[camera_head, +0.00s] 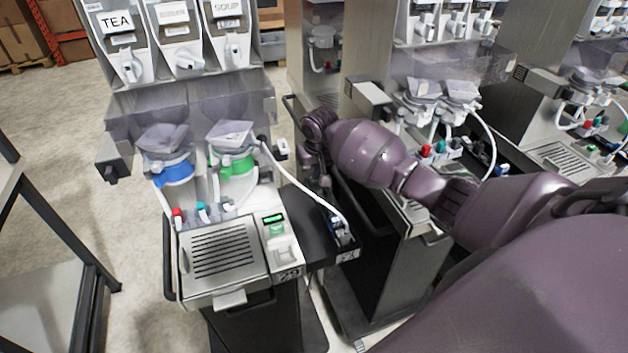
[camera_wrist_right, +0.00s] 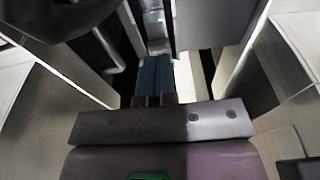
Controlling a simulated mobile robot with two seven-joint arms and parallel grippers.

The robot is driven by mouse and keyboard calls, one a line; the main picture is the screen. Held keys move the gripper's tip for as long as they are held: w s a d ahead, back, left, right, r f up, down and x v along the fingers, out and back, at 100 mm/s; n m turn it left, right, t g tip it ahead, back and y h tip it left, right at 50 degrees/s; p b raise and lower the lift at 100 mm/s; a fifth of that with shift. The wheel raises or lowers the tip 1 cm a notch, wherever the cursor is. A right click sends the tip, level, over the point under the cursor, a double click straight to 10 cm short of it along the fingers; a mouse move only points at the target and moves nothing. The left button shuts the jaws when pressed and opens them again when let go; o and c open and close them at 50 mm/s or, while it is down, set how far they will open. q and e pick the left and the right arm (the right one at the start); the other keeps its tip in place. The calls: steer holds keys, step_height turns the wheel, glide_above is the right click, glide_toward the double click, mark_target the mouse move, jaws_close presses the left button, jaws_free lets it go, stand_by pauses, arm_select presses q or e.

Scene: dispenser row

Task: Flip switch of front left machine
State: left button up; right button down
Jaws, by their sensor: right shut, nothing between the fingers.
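The front left machine (camera_head: 215,260) stands at the left in the head view, with canisters labelled TEA and SOUP on top. A small white-and-black part (camera_head: 283,148) sits at its right side; I cannot tell whether this is the switch. My right arm reaches in from the right, and its wrist is in the gap just right of this machine. My right gripper shows in the wrist view, with its blue-grey fingers (camera_wrist_right: 152,78) together and empty, pointing into a narrow gap between panels. Their contact with the machine cannot be told. My left gripper is not in view.
A second machine (camera_head: 400,270) stands close on the right, partly behind my arm, with another machine (camera_head: 570,150) further right. A dark table frame (camera_head: 70,240) is at the left edge. Open floor (camera_head: 60,130) lies left of the front left machine.

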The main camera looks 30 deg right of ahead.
steer(key=shift+f, duration=0.9)
stand_by(0.6)
steer(key=shift+r, duration=3.55)
steer(key=shift+f, duration=0.1)
